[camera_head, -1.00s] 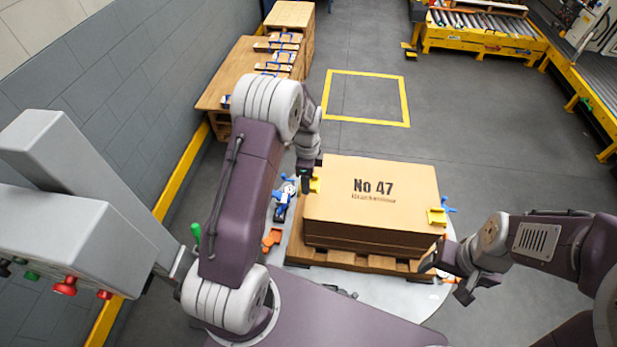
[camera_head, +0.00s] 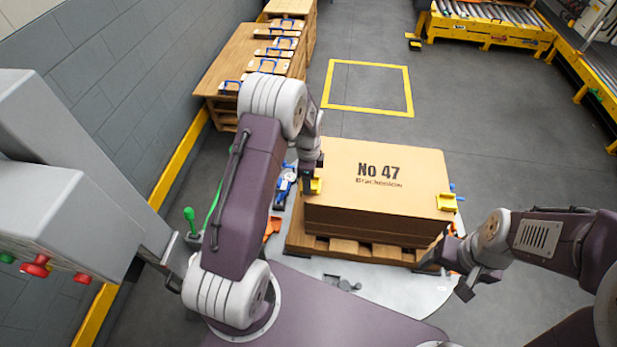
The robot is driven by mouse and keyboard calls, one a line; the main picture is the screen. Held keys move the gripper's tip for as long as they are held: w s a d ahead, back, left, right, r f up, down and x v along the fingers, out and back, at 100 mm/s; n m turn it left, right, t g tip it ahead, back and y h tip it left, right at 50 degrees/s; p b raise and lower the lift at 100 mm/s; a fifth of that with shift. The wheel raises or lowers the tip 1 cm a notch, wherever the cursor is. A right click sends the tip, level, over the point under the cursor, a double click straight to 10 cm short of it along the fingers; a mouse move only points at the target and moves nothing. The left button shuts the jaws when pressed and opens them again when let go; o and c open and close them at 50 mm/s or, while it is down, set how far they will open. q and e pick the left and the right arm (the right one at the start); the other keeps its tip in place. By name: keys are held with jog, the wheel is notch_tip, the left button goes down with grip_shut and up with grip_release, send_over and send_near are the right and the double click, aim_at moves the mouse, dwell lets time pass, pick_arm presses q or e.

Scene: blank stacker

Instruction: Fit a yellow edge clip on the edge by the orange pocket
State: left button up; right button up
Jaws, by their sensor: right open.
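A stack of brown blanks (camera_head: 376,200) marked "No 47" sits on a wooden pallet (camera_head: 343,247). One yellow edge clip (camera_head: 315,186) is at its left edge, and another yellow edge clip (camera_head: 446,202) sits on its right edge. My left gripper (camera_head: 311,182) is at the left clip; its fingers are too small and covered to show whether they grip it. My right gripper (camera_head: 448,277) is open and empty beside the pallet's front right corner. An orange part (camera_head: 272,228) lies left of the stack, partly behind my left arm; I cannot tell if it is the orange pocket.
The pallet stands on a light round table (camera_head: 390,292). Blue parts (camera_head: 285,187) are left of the stack. A wooden bench (camera_head: 228,82) with blue-handled pieces stands along the left wall. A yellow-outlined floor square (camera_head: 367,88) is empty. A yellow-framed conveyor (camera_head: 487,30) is at the back right.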

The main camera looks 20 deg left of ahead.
pick_arm(q)
jog(key=shift+f, duration=0.4)
dwell(0.5)
jog(key=o, duration=1.4)
jog(key=shift+c, duration=0.2)
notch_tip(320, 180, up, 9)
